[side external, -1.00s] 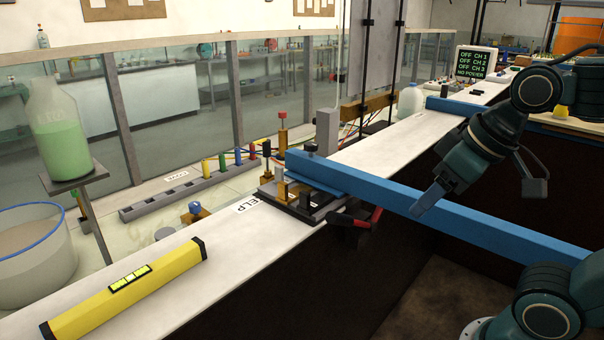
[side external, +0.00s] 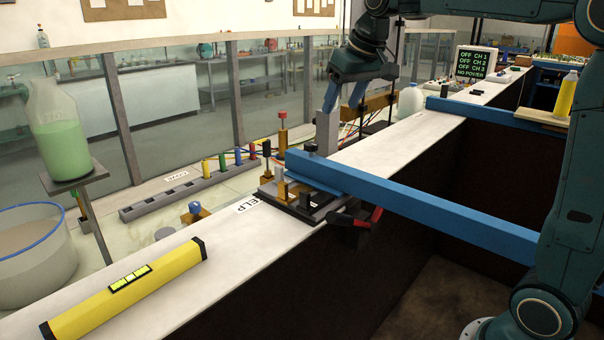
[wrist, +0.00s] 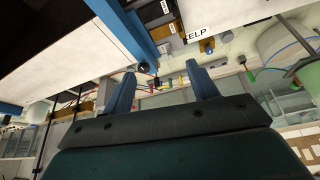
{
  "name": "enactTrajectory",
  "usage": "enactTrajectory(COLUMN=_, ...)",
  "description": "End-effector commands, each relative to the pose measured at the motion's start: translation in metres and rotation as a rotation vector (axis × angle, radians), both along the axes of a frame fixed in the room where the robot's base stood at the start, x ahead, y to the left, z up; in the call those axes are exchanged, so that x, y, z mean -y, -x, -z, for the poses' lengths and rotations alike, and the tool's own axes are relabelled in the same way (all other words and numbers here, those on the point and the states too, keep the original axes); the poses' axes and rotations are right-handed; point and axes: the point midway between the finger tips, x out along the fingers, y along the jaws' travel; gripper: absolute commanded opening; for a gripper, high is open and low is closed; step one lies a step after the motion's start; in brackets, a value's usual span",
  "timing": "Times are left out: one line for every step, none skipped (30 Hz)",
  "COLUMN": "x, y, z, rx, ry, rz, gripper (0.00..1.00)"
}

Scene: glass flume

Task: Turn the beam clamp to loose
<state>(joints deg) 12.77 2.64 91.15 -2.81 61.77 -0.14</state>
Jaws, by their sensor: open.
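The blue beam (side external: 420,203) lies across the white ledge, and its far end sits on a dark clamp-like mount (side external: 300,200). A dark round knob (side external: 310,149) stands at that end; I take it for the beam clamp, but its setting is not readable. A red-and-black handle (side external: 365,217) hangs at the ledge's edge. My gripper (side external: 344,100) is open and empty, pointing down above and slightly right of the knob. In the wrist view, the beam (wrist: 118,25) ends near a dark round knob (wrist: 143,67), seen between the fingertips (wrist: 160,72), nearer the left one.
A grey upright block (side external: 327,132) stands close behind the knob. Colored posts with cables (side external: 235,162) stand to its left. A yellow level (side external: 125,290) lies on the ledge in front. A white jug (side external: 410,101) and black rods stand behind.

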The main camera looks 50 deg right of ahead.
Motion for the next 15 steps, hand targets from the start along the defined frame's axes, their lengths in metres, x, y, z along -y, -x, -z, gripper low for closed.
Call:
enactTrajectory(x=0.009, y=-0.014, z=0.002, rx=-0.006, ry=-0.002, rz=0.011, gripper=0.59)
enactTrajectory(x=0.014, y=-0.021, z=0.003, rx=-0.007, ry=-0.002, rz=0.015, gripper=0.59)
enactTrajectory(x=0.02, y=-0.031, z=0.004, rx=-0.01, ry=-0.001, rz=0.021, gripper=0.59)
enactTrajectory(x=0.025, y=-0.038, z=0.005, rx=-0.011, ry=-0.002, rz=0.026, gripper=0.59)
enactTrajectory(x=0.03, y=-0.044, z=0.006, rx=-0.013, ry=-0.002, rz=0.032, gripper=0.59)
enactTrajectory(x=0.036, y=-0.053, z=0.008, rx=-0.016, ry=-0.002, rz=0.038, gripper=0.59)
enactTrajectory(x=0.041, y=-0.06, z=0.01, rx=-0.018, ry=-0.002, rz=0.042, gripper=0.59)
enactTrajectory(x=0.047, y=-0.066, z=0.012, rx=-0.02, ry=-0.003, rz=0.047, gripper=0.59)
enactTrajectory(x=0.054, y=-0.075, z=0.015, rx=-0.022, ry=-0.003, rz=0.054, gripper=0.59)
enactTrajectory(x=0.058, y=-0.08, z=0.017, rx=-0.024, ry=-0.003, rz=0.059, gripper=0.59)
enactTrajectory(x=0.063, y=-0.085, z=0.019, rx=-0.026, ry=-0.003, rz=0.063, gripper=0.59)
enactTrajectory(x=0.069, y=-0.092, z=0.022, rx=-0.028, ry=-0.004, rz=0.068, gripper=0.59)
enactTrajectory(x=0.073, y=-0.096, z=0.023, rx=-0.028, ry=-0.004, rz=0.072, gripper=0.59)
enactTrajectory(x=0.077, y=-0.1, z=0.026, rx=-0.029, ry=-0.004, rz=0.076, gripper=0.59)
enactTrajectory(x=0.081, y=-0.105, z=0.028, rx=-0.031, ry=-0.004, rz=0.08, gripper=0.59)
